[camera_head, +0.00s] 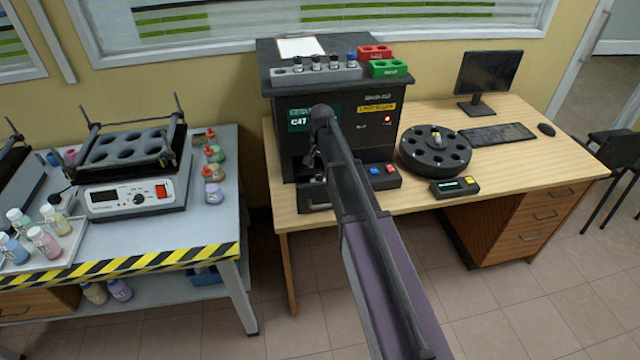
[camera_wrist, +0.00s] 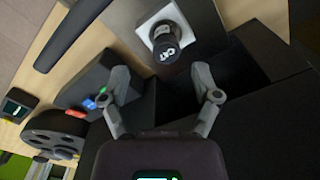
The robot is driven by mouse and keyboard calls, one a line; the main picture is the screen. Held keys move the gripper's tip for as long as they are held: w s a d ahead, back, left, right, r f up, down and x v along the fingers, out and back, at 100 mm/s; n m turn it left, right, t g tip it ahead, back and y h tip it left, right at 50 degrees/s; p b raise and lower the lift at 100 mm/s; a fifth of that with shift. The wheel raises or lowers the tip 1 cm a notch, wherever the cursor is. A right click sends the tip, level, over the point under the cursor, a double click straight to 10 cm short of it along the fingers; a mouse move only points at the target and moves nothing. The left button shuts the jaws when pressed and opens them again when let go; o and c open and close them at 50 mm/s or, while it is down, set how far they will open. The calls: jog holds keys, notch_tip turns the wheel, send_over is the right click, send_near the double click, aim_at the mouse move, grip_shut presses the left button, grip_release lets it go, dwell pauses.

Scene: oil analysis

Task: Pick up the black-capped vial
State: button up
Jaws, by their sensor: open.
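A black-capped vial (camera_wrist: 166,42) with white marking on its cap stands in a light grey square holder (camera_wrist: 150,24) in the wrist view. My gripper (camera_wrist: 160,71) is open and empty. Its two fingers are spread to either side, below the vial in the picture and apart from it. In the head view my gripper (camera_head: 312,156) is in front of the black analyser (camera_head: 290,92), above its pulled-out tray (camera_head: 314,200), and mostly hidden by my arm.
A grey rack (camera_head: 285,76) on the analyser holds several vials, black-capped and one blue-capped. Red (camera_head: 375,52) and green (camera_head: 388,69) blocks stand beside it. A button box (camera_head: 379,175), round black carousel (camera_head: 435,165) and small display box (camera_head: 455,188) are to the right.

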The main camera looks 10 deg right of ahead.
aim_at(319, 175)
jog(key=shift+w+a+f+b, duration=0.1)
jog(key=shift+a+f+b, duration=0.1)
jog(key=shift+f+b, duration=0.6)
jog(key=shift+w+a+f+b, duration=0.1)
jog(key=shift+a+f+b, duration=0.05)
jog(key=shift+f+b, duration=1.35)
jog(key=shift+f, duration=0.2)
grip_shut()
